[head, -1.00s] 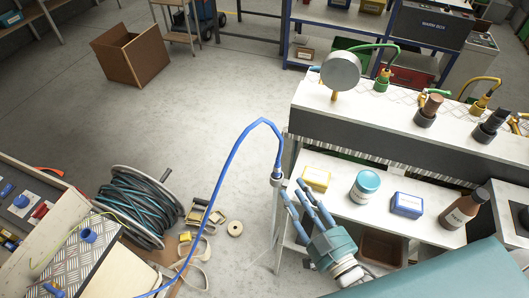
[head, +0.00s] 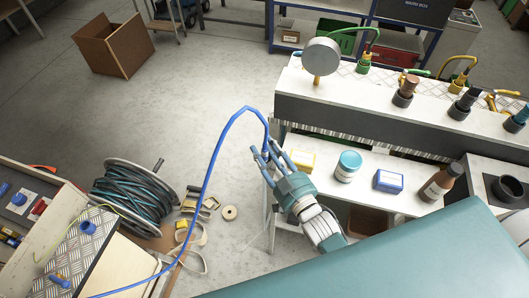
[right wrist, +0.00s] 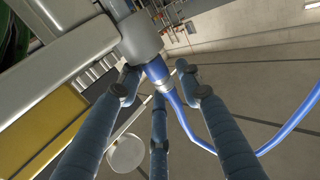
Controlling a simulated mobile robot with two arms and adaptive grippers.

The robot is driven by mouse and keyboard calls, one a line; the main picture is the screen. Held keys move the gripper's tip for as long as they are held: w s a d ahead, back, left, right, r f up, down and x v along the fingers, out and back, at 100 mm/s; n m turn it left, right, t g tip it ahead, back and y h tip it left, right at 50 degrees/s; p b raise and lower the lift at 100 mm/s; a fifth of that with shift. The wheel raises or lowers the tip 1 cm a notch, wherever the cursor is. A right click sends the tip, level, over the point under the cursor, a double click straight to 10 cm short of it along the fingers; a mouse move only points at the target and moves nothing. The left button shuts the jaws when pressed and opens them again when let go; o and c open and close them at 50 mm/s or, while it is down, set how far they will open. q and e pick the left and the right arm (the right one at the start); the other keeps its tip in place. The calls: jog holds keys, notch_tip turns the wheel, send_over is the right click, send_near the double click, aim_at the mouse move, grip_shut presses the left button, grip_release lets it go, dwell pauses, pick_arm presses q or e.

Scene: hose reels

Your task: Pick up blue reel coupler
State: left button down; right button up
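The blue reel coupler (right wrist: 157,71) is at the end of a blue hose (head: 216,150). In the right wrist view it has a silver collar and sits against a grey cylindrical holder (right wrist: 140,38). My right gripper (head: 264,153) is at the coupler, beside the bench's left end. In the right wrist view its blue-grey fingers (right wrist: 157,84) are spread around the coupler, with gaps visible at the sides. I see no firm contact. In the head view the fingers largely hide the coupler. My left gripper is not in view.
The bench shelf holds a yellow box (head: 302,159), a teal-lidded jar (head: 348,166), a blue box (head: 388,181) and a brown bottle (head: 440,183). A hose reel (head: 132,194) stands on the floor at left.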

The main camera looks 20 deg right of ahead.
jog(key=shift+s, duration=0.1)
jog(key=c, duration=0.9)
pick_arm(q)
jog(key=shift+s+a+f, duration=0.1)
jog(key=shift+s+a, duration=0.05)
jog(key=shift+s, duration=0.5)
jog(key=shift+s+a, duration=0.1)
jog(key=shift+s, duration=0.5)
